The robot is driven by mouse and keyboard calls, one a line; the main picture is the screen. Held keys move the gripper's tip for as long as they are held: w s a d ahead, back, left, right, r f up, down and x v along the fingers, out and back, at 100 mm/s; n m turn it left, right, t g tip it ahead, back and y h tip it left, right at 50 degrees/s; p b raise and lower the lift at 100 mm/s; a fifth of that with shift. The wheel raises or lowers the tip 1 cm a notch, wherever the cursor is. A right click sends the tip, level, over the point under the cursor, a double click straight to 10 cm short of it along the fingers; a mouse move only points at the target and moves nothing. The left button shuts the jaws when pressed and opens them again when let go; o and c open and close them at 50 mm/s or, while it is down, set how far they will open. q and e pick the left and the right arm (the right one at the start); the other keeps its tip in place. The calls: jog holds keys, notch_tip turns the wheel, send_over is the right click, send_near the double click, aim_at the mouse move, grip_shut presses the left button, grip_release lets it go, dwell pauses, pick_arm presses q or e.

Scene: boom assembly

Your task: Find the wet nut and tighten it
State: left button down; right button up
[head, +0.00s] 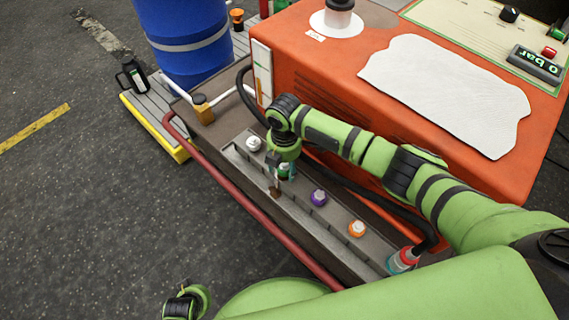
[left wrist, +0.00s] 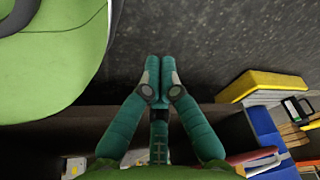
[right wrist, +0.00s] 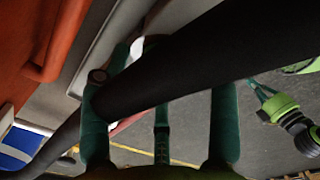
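I cannot tell which nut is wet. My right gripper (head: 280,180) points down over the block between the white and purple nuts. It hides part of the block, and whether it touches anything is unclear. In the right wrist view its teal fingers (right wrist: 165,95) stand apart, with a dark hose crossing in front. In the left wrist view my left gripper (left wrist: 160,75) has its teal fingertips together, empty, over dark floor.
A black hose (head: 375,189) runs along the block beside the orange machine (head: 330,92). A dark red pipe (head: 240,200) lines the block's front side. A gauge reads 0 bar (head: 537,65). A white sheet (head: 445,95) lies on top. A blue barrel (head: 188,60) stands behind; floor at left is clear.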

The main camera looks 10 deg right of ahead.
jog(key=c, duration=0.9)
jog(key=shift+r+m+p, duration=0.1)
jog(key=shift+m+p, duration=0.2)
jog(key=shift+p, duration=0.1)
jog(key=shift+s+r+m+p, duration=0.1)
jog(key=shift+m+p, duration=0.7)
jog(key=shift+p, duration=0.2)
jog(key=shift+m+p, duration=1.1)
jog(key=shift+m, duration=0.1)
pick_arm(q)
jog(key=shift+s+a+f+t+p, duration=0.2)
jog(key=shift+s+a+t+p, duration=0.25)
jog(key=shift+a+t, duration=0.4)
pick_arm(e)
jog(key=shift+f+m, duration=0.25)
jog(key=shift+m, duration=0.45)
